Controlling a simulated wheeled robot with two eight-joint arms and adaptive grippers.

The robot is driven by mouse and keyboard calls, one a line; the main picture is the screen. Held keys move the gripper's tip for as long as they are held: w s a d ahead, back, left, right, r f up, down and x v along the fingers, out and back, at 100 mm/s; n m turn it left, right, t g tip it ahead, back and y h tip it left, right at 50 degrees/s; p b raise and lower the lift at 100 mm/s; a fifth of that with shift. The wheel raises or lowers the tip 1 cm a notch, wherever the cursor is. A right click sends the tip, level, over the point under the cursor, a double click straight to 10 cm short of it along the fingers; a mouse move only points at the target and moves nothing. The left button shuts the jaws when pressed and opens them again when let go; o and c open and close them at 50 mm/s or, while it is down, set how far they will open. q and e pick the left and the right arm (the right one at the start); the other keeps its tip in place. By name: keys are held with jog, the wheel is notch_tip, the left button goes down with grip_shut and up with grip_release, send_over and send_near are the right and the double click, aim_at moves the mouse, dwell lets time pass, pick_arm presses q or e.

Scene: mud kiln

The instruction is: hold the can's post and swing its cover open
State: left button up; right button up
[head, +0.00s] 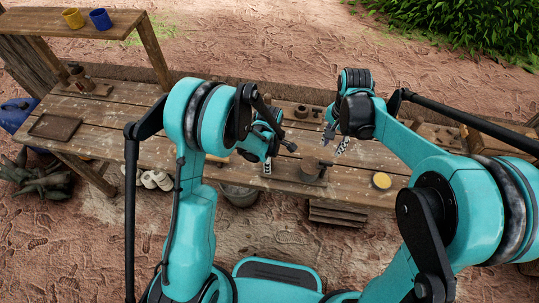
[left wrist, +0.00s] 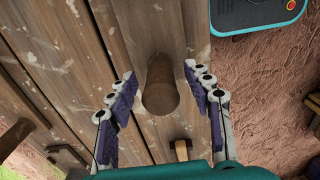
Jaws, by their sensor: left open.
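A dark brown can (head: 312,171) stands on the workbench near its front edge, with a thin piece sticking out at its top right. A brown round post (left wrist: 161,85) shows in the left wrist view, between my left gripper's fingers with gaps on both sides. My left gripper (head: 279,157) is open, left of the can in the head view; its fingers also show in the left wrist view (left wrist: 166,108). My right gripper (head: 336,139) is open and empty, above and to the right of the can. I cannot make out the cover clearly.
The wooden workbench (head: 95,125) runs across the view. A bucket (head: 239,195) is below the front edge. Yellow (head: 73,18) and blue (head: 100,19) cups stand on the upper shelf. A tray (head: 55,127) lies at left.

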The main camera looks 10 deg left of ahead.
pick_arm(q)
jog(key=shift+f, duration=0.45)
grip_shut()
dwell(0.3)
